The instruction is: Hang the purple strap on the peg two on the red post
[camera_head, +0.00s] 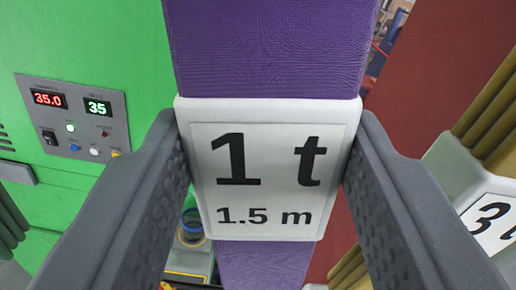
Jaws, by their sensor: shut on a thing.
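The purple strap (270,50) runs up and down through the middle of the view. It carries a white tag (267,168) marked "1 t" and "1.5 m". My gripper (270,150) is shut on this tag, with one dark grey finger at its left edge and one at its right. The red post (450,70) stands behind at the right, partly hidden by the strap and the right finger. No peg can be clearly made out.
A green cabinet (90,200) with a control panel (75,118) and lit displays fills the left. At the right edge hangs another white tag (490,215) marked "3 t", partly cut off, with olive-yellow strap material (490,115) above it.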

